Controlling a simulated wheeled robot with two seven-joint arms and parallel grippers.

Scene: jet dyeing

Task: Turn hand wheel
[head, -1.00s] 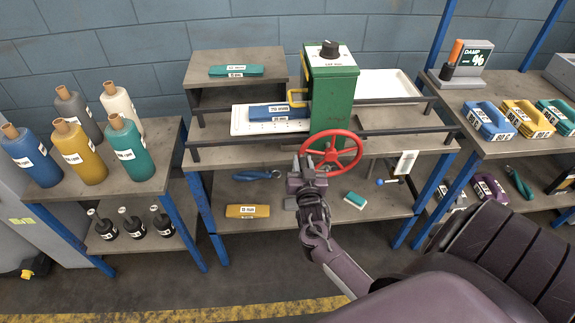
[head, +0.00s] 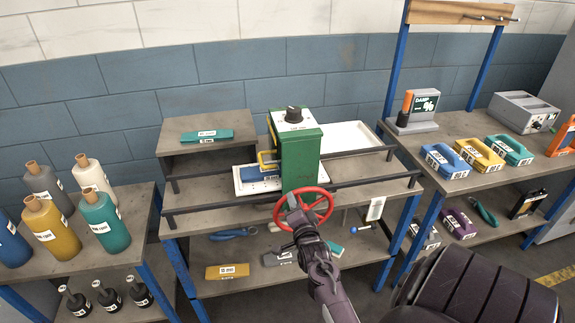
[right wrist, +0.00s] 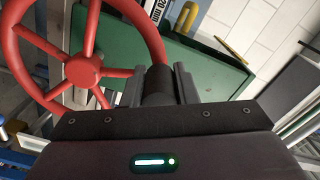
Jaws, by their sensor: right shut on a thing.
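A red hand wheel (head: 325,205) is mounted on the front of a green machine (head: 305,158) with a black knob on top. My right gripper (head: 296,207) is at the wheel's left part in the head view. In the right wrist view, the red wheel (right wrist: 82,68) fills the upper left. There my right gripper's fingers (right wrist: 158,88) are shut on a dark cylindrical handle (right wrist: 157,80) beside the wheel's rim. The fingers partly hide the handle. My left gripper is not in view.
A blue block (head: 258,174) lies on a white plate (head: 240,186) left of the machine. Dark rails (head: 350,184) run along the bench. Bottles (head: 100,222) stand on the left table, and colored blocks (head: 447,160) lie on the right one. My arm crosses the lower front.

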